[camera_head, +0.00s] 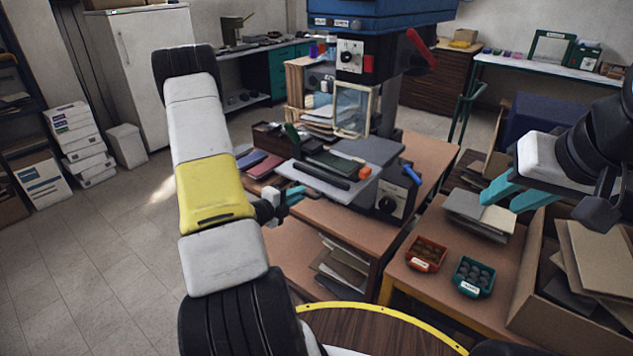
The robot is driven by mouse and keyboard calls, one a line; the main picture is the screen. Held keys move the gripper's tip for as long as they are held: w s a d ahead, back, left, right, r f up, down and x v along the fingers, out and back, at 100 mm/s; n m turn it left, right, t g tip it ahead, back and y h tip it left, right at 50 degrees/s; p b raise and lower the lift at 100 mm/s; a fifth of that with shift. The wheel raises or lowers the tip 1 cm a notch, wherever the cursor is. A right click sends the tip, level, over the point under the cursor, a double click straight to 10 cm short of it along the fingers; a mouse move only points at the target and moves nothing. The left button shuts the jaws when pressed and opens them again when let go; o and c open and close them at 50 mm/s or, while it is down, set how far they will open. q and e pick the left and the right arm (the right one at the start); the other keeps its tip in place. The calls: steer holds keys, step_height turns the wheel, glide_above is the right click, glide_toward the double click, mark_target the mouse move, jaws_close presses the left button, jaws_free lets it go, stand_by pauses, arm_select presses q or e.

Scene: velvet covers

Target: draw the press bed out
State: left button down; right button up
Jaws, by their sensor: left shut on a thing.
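The press bed (312,182) is a pale flat plate at the front of the blue press (385,12), on the brown bench (335,222). A dark green book (335,163) and a dark bar lie on it. My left gripper (297,193) is at the bed's near left edge, its teal fingers shut on the bed there; the exact grip is small and partly hidden. My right gripper (512,194) is open and empty, above the right-hand table near a stack of grey boards (478,214).
An orange tray (427,254) and a green tray (473,277) of small parts sit on the right-hand table. A cardboard box (545,300) of sheets stands at right. Books (262,165) lie left of the bed.

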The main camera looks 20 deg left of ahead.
arm_select(q)
steer(key=shift+s+a+f, duration=0.1)
steer(key=shift+s, duration=0.05)
steer(key=c, duration=1.5)
jaws_free()
steer(key=shift+o, duration=0.2)
steer(key=shift+s, duration=0.1)
steer(key=v, duration=0.7)
steer(key=shift+s+a, duration=0.15)
steer(key=shift+s, duration=0.2)
steer(key=shift+w, duration=0.1)
